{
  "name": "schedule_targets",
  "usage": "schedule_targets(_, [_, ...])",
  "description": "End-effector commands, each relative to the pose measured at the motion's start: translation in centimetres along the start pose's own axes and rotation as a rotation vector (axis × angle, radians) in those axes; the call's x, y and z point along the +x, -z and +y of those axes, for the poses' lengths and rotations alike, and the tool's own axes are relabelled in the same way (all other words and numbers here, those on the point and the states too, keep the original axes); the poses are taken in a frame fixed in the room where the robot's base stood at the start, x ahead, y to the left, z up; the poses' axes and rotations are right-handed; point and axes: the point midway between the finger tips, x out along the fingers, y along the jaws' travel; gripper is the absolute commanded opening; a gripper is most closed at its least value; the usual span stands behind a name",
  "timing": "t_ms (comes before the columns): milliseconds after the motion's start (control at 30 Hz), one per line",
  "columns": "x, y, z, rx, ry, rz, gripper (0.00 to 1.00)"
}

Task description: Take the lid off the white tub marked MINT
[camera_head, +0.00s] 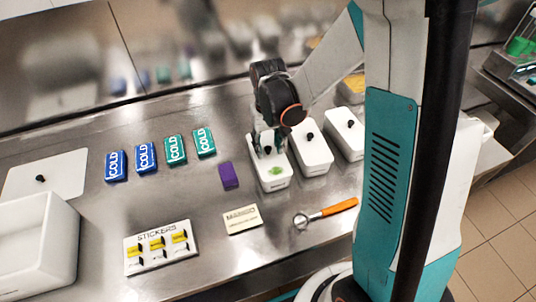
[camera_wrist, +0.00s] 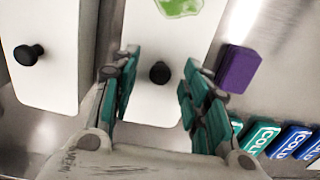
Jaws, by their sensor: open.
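A white tub (camera_head: 275,182) with a lid stands on the steel counter. Its lid bears a green mark and a black knob; no MINT lettering is readable. In the wrist view the white lid (camera_wrist: 150,105) fills the middle, with the green mark (camera_wrist: 180,5) at the top edge. My gripper (camera_head: 267,142) is over this tub, pointing down. In the wrist view my gripper (camera_wrist: 160,62) is open, its teal-padded fingers on either side of the black knob (camera_wrist: 160,73), with gaps on both sides. The knob is partly hidden in the head view.
Two more knobbed white tubs (camera_head: 313,160) (camera_head: 346,144) stand to the right, close by. A purple block (camera_head: 229,176) and several COLD packs (camera_head: 204,142) lie left. In front are a sticker board (camera_head: 160,265), a card (camera_head: 243,219) and an orange-handled scoop (camera_head: 330,212). A white bin (camera_head: 35,250) stands far left.

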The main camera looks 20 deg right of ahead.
Motion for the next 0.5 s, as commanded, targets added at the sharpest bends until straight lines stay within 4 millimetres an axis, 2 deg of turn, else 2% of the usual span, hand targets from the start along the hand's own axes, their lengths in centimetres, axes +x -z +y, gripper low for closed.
schedule_targets(133, [-0.1, -0.02, -0.01, 0.0, 0.0, 0.0, 0.4])
schedule_targets(300, [-0.11, -0.02, -0.01, 0.0, 0.0, 0.0, 0.02])
schedule_targets(500, [-0.12, -0.02, -0.02, 0.0, 0.0, 0.0, 0.0])
